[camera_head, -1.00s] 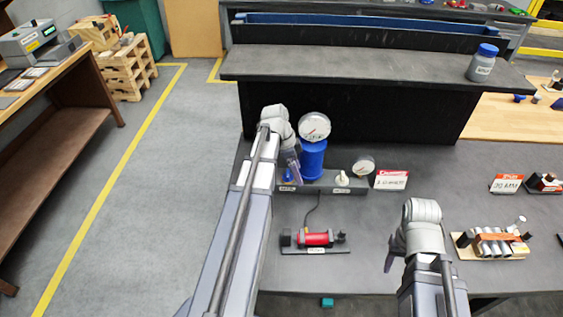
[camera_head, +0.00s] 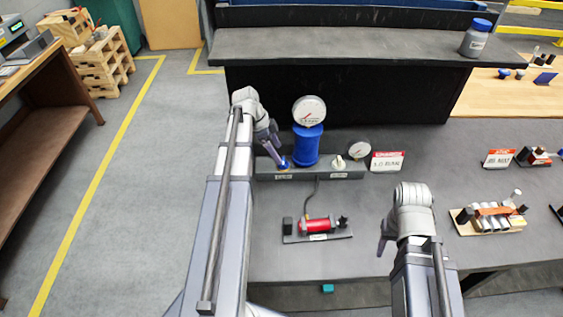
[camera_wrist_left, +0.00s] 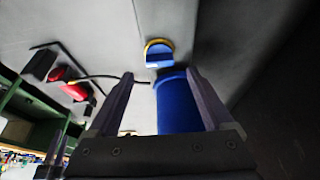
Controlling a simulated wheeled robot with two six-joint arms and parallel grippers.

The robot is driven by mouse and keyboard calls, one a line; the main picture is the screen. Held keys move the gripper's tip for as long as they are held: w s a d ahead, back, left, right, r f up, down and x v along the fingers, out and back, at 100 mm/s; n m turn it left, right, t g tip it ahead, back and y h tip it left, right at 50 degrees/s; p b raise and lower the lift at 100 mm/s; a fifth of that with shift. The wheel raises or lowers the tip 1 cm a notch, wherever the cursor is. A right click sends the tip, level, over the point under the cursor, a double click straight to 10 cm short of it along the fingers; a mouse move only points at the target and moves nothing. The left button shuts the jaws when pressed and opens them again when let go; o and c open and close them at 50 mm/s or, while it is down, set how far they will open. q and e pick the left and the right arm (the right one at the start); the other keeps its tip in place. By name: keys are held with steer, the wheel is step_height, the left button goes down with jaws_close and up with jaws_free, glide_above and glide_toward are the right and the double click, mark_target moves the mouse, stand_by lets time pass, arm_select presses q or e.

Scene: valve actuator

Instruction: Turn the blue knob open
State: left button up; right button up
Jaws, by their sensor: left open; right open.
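The blue knob (camera_head: 284,163) sits on the left end of a dark base, beside an upright blue cylinder (camera_head: 306,147). In the left wrist view the knob (camera_wrist_left: 158,58) has a yellow ring and lies just beyond the fingertips, roughly between them. My left gripper (camera_head: 278,153) is open and tilted down toward the knob from the left. In the left wrist view its two fingers (camera_wrist_left: 160,76) are apart with a gap before the knob; contact is not visible. My right gripper (camera_head: 382,244) is open, empty and low over the table at the right, away from the knob.
A round gauge (camera_head: 309,111) tops the cylinder. A white knob (camera_head: 338,163), a smaller gauge (camera_head: 359,149) and a sign (camera_head: 388,161) stand to the right. A red device (camera_head: 317,226) lies in front. A dark shelf (camera_head: 350,95) rises behind.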

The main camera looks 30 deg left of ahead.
mark_target(283, 160)
arm_select(q)
steer(key=b+x, duration=0.3)
steer(key=x, duration=0.1)
steer(key=shift+f, duration=0.35)
arm_select(e)
step_height(283, 160, down, 4)
steer(key=shift+f, duration=0.2)
arm_select(q)
steer(key=shift+w+d, duration=0.1)
arm_select(e)
steer(key=shift+r, duration=0.1)
arm_select(q)
jaws_close()
